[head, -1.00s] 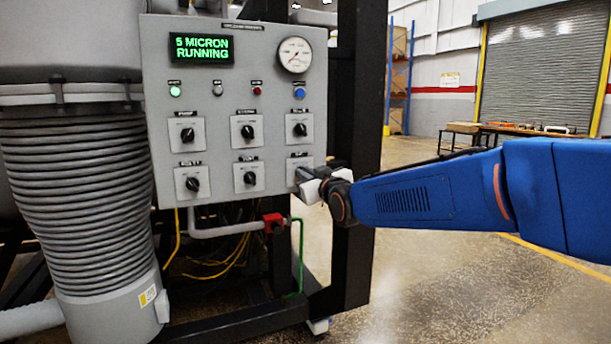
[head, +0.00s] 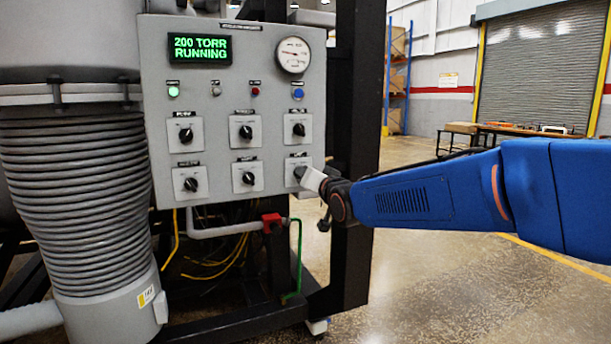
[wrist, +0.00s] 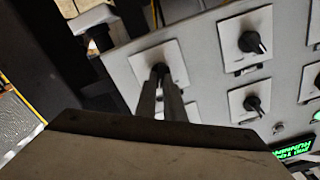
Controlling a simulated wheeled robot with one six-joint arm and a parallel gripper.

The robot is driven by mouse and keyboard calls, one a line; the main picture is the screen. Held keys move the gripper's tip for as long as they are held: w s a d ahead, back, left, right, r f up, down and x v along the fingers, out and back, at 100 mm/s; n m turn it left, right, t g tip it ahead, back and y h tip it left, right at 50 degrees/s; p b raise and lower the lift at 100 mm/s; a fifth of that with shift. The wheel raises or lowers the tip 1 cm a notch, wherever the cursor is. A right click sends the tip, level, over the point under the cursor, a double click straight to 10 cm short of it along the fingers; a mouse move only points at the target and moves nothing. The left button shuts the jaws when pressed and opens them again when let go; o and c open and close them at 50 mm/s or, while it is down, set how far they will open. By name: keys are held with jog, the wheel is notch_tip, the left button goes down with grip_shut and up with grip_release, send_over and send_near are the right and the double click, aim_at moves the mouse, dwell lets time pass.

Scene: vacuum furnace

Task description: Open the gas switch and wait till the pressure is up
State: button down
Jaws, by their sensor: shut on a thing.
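The grey control panel (head: 232,140) has several black rotary switches. My gripper (head: 300,174) is shut on the lower right switch, taken as the gas switch, at the panel's right edge. In the wrist view, my gripper's fingers (wrist: 162,78) reach the knob in front of its white plate (wrist: 152,58). The fingers mostly hide the knob, and its label is too small to read surely. The green display (head: 201,49) reads "200 TORR RUNNING". The round pressure gauge (head: 293,55) is at the panel's upper right, its needle pointing left.
Other switches sit close by, such as the lower middle one (head: 248,175) and the one above (head: 299,129). A black frame post (head: 352,150) stands right beside the panel, behind my wrist. A ribbed hose (head: 75,200) stands left. The floor at right is clear.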

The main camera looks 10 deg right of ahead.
dwell(0.4)
jog(key=c, duration=1.9)
grip_release()
jog(key=shift+o, duration=0.2)
jog(key=shift+s, duration=0.1)
jog(key=v, duration=1.7)
jog(key=shift+s+d, duration=0.1)
jog(key=shift+s, duration=0.05)
